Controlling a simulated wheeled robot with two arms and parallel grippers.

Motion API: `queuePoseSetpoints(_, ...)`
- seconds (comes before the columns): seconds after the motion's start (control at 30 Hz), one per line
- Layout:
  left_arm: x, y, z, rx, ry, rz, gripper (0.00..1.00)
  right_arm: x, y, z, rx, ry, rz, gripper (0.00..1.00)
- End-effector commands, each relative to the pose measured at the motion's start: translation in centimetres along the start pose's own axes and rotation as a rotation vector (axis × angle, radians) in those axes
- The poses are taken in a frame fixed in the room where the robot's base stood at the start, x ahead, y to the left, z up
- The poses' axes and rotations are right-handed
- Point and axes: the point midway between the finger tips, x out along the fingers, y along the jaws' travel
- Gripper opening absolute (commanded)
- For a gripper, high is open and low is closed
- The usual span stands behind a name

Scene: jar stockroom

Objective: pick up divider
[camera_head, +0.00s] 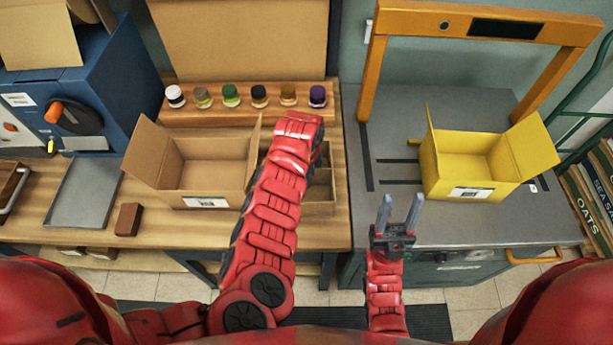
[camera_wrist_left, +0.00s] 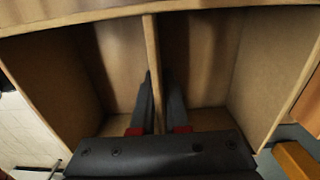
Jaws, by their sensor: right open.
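The divider (camera_wrist_left: 152,45) is a thin upright brown board, seen edge-on in the left wrist view, standing between two compartments of a brown box. My left gripper (camera_wrist_left: 157,80) has one dark finger on each side of it, close against its faces, and looks shut on it. In the head view the partitioned box (camera_head: 319,209) is partly hidden behind my left arm, which also hides the left gripper. My right gripper (camera_head: 401,212) is open and empty, near the front edge of the grey bench.
An open cardboard box (camera_head: 207,173) stands left of my left arm. Several small jars (camera_head: 231,95) line a wooden shelf behind. An open yellow box (camera_head: 473,164) sits on the grey bench (camera_head: 400,150), under an orange frame (camera_head: 479,18). A metal tray (camera_head: 84,193) lies left.

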Motion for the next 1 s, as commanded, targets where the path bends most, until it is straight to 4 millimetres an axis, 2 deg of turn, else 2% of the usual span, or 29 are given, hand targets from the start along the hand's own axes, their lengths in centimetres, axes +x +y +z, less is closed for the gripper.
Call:
queuePoseSetpoints(0.67, -0.2, -0.1, 0.0, 0.000, 0.001, -0.002, 0.00, -0.1, 0.0, 0.0, 0.000, 0.000, 0.000, 0.50)
queuePoseSetpoints(0.87, -1.1, -0.1, 0.1, -0.002, 0.001, -0.002, 0.00, -0.7, 0.0, 0.1, 0.000, 0.000, 0.000, 0.50)
queuePoseSetpoints(1.0, -2.7, -0.3, 0.1, 0.000, 0.003, -0.008, 0.00, -1.9, -0.1, 0.3, 0.000, 0.000, 0.000, 0.50)
